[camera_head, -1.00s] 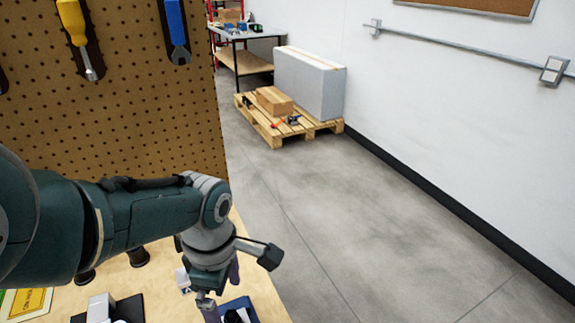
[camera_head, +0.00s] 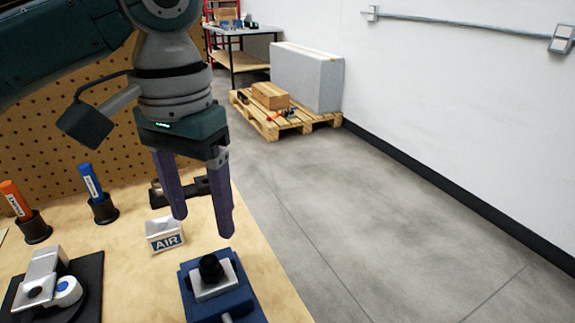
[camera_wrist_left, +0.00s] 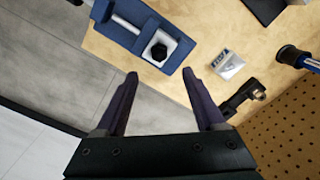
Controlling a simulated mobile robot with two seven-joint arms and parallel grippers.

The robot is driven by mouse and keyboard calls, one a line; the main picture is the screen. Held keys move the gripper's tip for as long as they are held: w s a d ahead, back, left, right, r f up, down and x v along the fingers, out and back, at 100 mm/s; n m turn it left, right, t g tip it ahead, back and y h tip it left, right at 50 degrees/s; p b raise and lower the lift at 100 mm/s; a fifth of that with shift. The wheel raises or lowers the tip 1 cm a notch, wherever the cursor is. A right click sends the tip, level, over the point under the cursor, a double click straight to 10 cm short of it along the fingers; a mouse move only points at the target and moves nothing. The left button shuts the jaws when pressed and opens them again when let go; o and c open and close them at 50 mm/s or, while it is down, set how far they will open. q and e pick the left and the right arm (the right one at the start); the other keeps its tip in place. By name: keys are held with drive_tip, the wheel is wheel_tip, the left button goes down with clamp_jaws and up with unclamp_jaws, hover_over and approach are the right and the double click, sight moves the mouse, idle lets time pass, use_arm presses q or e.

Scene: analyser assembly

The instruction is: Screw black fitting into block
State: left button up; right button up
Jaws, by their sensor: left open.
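A black fitting (camera_head: 210,267) sits upright on a silver block (camera_head: 213,287); I cannot tell how deep it goes in. The block is clamped in a blue vise (camera_head: 190,309) near the bench's right edge. The left wrist view also shows the fitting (camera_wrist_left: 158,52), the block (camera_wrist_left: 167,41) and the vise (camera_wrist_left: 119,32). My left gripper (camera_head: 203,225) is open and empty, its purple fingers pointing down above the vise. In the left wrist view its fingertips (camera_wrist_left: 160,74) are apart, with the fitting beyond the gap between them. My right gripper is not in view.
A small AIR sign (camera_head: 165,235) stands behind the vise, near a black bracket (camera_head: 182,189). Orange (camera_head: 15,199) and blue (camera_head: 90,180) tools stand in black holders at left. A silver fixture on a black base (camera_head: 88,285) is at front left. A pegboard (camera_head: 45,150) stands behind.

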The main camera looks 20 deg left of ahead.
sight(214, 258)
use_arm(q)
wheel_tip(214, 258, down, 9)
drive_tip(key=shift+r+b, duration=0.1)
drive_tip(key=shift+b, duration=1.1)
drive_tip(key=shift+c, duration=0.3)
clamp_jaws()
drive_tip(key=shift+r+m+p, duration=0.25)
drive_tip(key=shift+m+p, duration=0.45)
drive_tip(key=shift+m, duration=0.3)
drive_tip(key=shift+d+f+m, duration=0.1)
drive_tip(key=shift+m, duration=0.5)
drive_tip(key=shift+f+m, duration=0.15)
drive_tip(key=shift+m, duration=0.25)
